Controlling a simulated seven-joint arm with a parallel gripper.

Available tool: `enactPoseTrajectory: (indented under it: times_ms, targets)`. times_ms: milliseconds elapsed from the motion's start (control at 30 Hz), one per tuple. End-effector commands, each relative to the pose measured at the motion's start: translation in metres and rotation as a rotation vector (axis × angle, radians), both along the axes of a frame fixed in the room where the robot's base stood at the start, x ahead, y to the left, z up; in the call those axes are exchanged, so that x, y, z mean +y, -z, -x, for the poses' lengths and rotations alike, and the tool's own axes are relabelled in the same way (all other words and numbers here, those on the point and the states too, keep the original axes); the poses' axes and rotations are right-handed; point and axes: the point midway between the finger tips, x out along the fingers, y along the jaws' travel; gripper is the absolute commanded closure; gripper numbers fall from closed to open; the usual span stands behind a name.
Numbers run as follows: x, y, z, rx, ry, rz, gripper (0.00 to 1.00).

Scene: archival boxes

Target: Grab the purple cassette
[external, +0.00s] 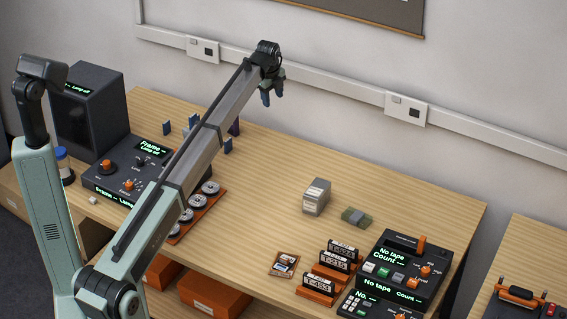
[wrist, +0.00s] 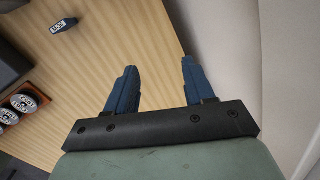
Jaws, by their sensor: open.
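My gripper (external: 271,96) hangs in the air over the back of the wooden table, near the wall. In the wrist view its two blue fingers (wrist: 158,66) are spread apart with only bare table and the wall edge between them. A small dark cassette-like block with a white label (wrist: 63,25) lies on the table at the upper left of the wrist view, apart from the fingers. Its colour is too dark to tell as purple. In the external view a dark purple-blue piece (external: 235,128) shows beside my arm, partly hidden by it.
A tray of reels (external: 208,188) lies beside my arm. A grey box (external: 316,197), a green item (external: 355,216) and labelled cassettes in an orange rack (external: 340,249) stand to the right. The back middle table is clear.

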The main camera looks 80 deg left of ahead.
Motion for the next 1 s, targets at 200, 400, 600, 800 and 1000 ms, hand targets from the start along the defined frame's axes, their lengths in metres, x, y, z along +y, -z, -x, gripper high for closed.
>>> enactPoseTrajectory:
  times_ms: [200,400,600,800,1000]
  targets:
    - [0.078,-0.005,0.082,0.079,-0.044,0.118,0.47]
    - [0.105,-0.007,0.122,0.11,-0.055,0.18,0.47]
    - [0.108,0.0,0.13,0.115,-0.057,0.193,0.47]
    - [0.107,0.026,0.13,0.116,-0.057,0.192,0.47]
    - [0.108,0.061,0.13,0.115,-0.057,0.191,0.47]
